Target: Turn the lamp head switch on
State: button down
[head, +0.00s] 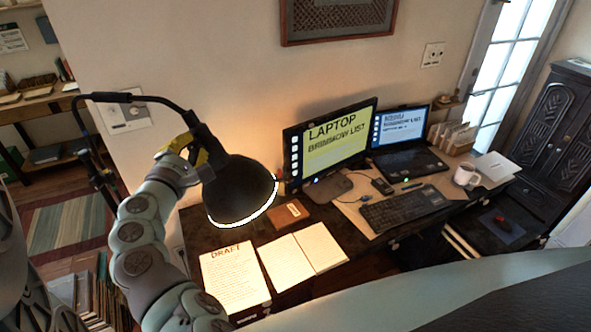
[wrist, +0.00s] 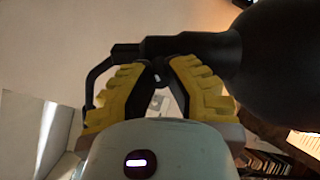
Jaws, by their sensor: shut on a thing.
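The black desk lamp's head (head: 240,188) hangs over the desk with its opening downward. Its rim glows white and warm light falls on the wall and papers, so the lamp looks lit. My gripper (head: 196,150) is at the neck of the lamp head, its yellow fingers partly hiding it. In the wrist view, the gripper (wrist: 157,76) has its fingertips closed in on a small dark part under the neck, which looks like the lamp head switch (wrist: 157,71). The lamp head (wrist: 283,65) fills the right side there. The switch's exact position is hidden by the fingers.
The lamp arm (head: 135,98) reaches in from the left. On the desk are a draft sheet (head: 232,280), an open notebook (head: 302,253), a monitor (head: 333,143), a laptop (head: 405,140), a keyboard (head: 407,210) and a white mug (head: 466,175).

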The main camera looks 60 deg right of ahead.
jog(key=m+b, duration=0.3)
jog(key=m, duration=0.1)
jog(key=shift+f+b, duration=0.1)
jog(key=shift+b, duration=0.3)
jog(key=shift+r+m, duration=0.2)
jog(key=shift+m, duration=0.1)
jog(key=c, duration=0.9)
grip_release()
jog(key=shift+a, duration=0.1)
jog(key=shift+v, duration=3.6)
